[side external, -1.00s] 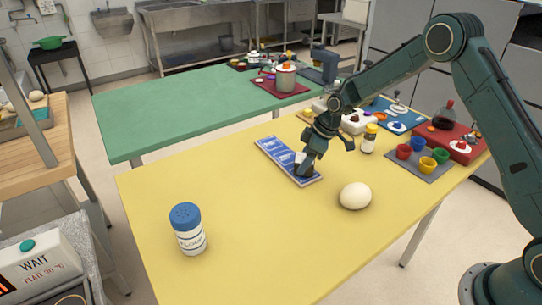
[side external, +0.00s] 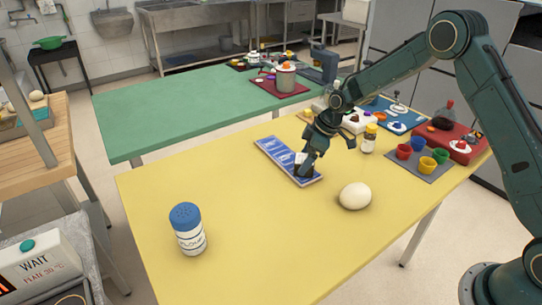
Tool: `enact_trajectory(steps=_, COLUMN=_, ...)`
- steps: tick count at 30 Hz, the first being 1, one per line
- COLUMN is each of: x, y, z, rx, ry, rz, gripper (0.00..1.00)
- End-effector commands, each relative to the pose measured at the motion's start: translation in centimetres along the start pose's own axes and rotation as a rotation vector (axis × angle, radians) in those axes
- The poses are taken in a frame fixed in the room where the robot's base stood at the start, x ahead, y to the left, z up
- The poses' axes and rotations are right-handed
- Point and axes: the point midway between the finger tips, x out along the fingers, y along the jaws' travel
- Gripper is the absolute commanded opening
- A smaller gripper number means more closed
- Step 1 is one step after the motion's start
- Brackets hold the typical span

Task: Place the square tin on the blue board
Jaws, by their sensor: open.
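My gripper (side external: 306,166) is low over the right end of a blue-and-white sectioned strip (side external: 272,148) on the yellow table. Its jaws are open. A small pale patch shows beside the fingers; I cannot tell whether it is part of the strip or a separate thing. A blue board (side external: 378,104) lies at the back right of the table, with small white pieces on it. I cannot make out the square tin for certain; it may be hidden by my gripper and wrist.
A white egg-shaped ball (side external: 355,196) lies right of my gripper. A blue-capped flour shaker (side external: 187,229) stands front left. A yellow-capped jar (side external: 369,139), coloured cups on a grey mat (side external: 416,169) and a red board (side external: 462,136) are at right. The table's front middle is clear.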

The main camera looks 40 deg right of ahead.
Motion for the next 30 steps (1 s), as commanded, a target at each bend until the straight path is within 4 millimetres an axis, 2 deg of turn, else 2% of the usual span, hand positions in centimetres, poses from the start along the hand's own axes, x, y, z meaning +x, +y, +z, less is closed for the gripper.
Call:
enact_trajectory(steps=18, x=-8.9, y=0.1, z=0.0, rx=0.0, ry=0.002, rz=0.003, gripper=0.76)
enact_trajectory(steps=24, x=-10.7, y=0.0, z=0.0, rx=0.0, ry=0.002, rz=0.001, gripper=0.76)
enact_trajectory(steps=30, x=-11.2, y=0.0, z=0.0, rx=0.0, ry=0.0, rz=0.0, gripper=0.76)
